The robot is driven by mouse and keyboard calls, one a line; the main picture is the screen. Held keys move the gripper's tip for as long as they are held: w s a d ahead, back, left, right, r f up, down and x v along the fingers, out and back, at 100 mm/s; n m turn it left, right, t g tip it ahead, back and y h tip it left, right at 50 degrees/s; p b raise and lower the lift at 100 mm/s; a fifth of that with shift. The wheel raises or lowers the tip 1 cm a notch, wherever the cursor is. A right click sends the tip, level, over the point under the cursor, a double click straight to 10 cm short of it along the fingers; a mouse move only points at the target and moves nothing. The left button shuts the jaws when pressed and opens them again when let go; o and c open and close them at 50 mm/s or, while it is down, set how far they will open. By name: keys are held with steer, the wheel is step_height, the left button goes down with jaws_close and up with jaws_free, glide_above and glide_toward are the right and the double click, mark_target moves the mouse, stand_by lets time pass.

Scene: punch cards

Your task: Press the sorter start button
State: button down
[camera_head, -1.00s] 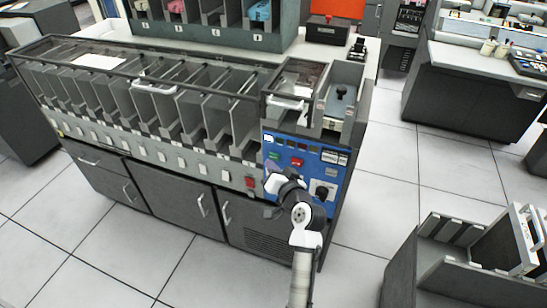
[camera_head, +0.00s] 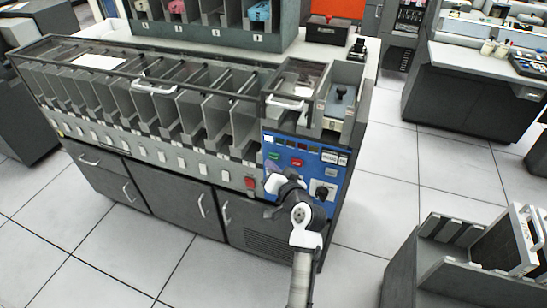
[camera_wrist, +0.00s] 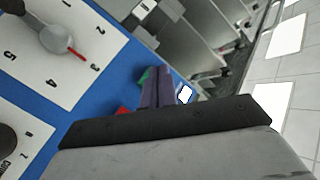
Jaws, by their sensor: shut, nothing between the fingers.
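The sorter (camera_head: 190,165) is a long grey machine with a blue control panel (camera_head: 318,172) at its right end. The green start button (camera_head: 274,155) is at the panel's upper left, beside the red stop button (camera_head: 297,162). My gripper (camera_head: 271,170) is in front of the panel, just below the green button. In the wrist view my gripper's fingers (camera_wrist: 157,88) are shut together and empty. The green button (camera_wrist: 143,77) peeks out beside the fingertips and is partly hidden by them. The red button (camera_wrist: 122,111) is partly covered too. I cannot tell whether the fingers touch the green button.
A rotary dial (camera_wrist: 54,36) with a red pointer is on the panel near my gripper. A red switch (camera_head: 251,182) sits on the sorter front, left of the panel. A grey card rack (camera_head: 455,260) stands at lower right. The floor between is clear.

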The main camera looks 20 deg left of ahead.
steer(key=shift+w, duration=0.1)
stand_by(0.6)
steer(key=shift+w, duration=0.35)
